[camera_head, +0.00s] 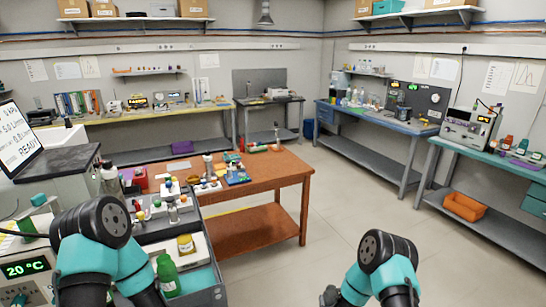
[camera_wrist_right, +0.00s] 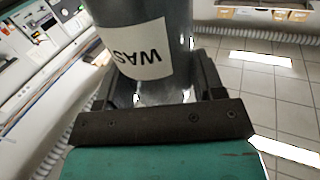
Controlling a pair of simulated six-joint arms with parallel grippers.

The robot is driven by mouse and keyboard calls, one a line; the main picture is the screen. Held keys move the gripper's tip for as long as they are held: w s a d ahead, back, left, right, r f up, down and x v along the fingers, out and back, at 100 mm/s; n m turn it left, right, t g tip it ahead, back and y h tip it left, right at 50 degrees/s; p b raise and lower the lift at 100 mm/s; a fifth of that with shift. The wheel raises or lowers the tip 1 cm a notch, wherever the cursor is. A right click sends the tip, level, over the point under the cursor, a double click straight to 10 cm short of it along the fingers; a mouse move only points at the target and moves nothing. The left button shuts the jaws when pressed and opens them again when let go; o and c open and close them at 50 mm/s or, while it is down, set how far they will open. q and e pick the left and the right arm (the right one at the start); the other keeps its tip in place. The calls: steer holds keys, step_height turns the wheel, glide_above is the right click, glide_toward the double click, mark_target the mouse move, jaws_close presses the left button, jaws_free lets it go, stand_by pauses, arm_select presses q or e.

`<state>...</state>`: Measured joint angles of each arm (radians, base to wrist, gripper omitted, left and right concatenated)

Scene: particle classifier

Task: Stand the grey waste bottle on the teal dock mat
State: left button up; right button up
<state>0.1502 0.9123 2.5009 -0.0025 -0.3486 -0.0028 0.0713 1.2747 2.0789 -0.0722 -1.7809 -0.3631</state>
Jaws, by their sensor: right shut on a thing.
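In the right wrist view, a grey bottle (camera_wrist_right: 180,85) with a white label reading "WAS" stands out between the fingers of my right gripper (camera_wrist_right: 162,82). The right gripper is shut on it; its top runs out of the picture. The bottle is not visible in the head view, where only parts of my right arm show at the lower right. A teal surface (camera_head: 203,282) lies in the cart at the lower left; I cannot tell whether it is the dock mat. My left arm shows at the lower left, but its gripper cannot be made out.
A green bottle (camera_head: 167,274) and a yellow-lidded jar (camera_head: 186,244) stand in the cart (camera_head: 213,296). Behind it is an orange-brown table (camera_head: 272,172) with several small items. Benches line the walls. An orange bin (camera_head: 464,206) sits on a low shelf at right. The middle floor is clear.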

steer(key=shift+s+f, duration=0.45)
steer(key=shift+a+r, duration=0.1)
steer(key=shift+r, duration=0.05)
steer(key=s+a+r+n+g+y, duration=0.2)
steer(key=a+r+n+y, duration=0.2)
steer(key=a+r, duration=0.3)
steer(key=s+a+r+n+g+y, duration=0.1)
steer(key=a+r+n+y, duration=0.3)
steer(key=r, duration=0.9)
steer(key=a+g+y, duration=0.1)
steer(key=a+y, duration=0.2)
steer(key=a, duration=0.1)
steer(key=shift+s+a+r+y, duration=0.15)
steer(key=shift+s+r+y, duration=0.15)
steer(key=shift+s+r, duration=0.1)
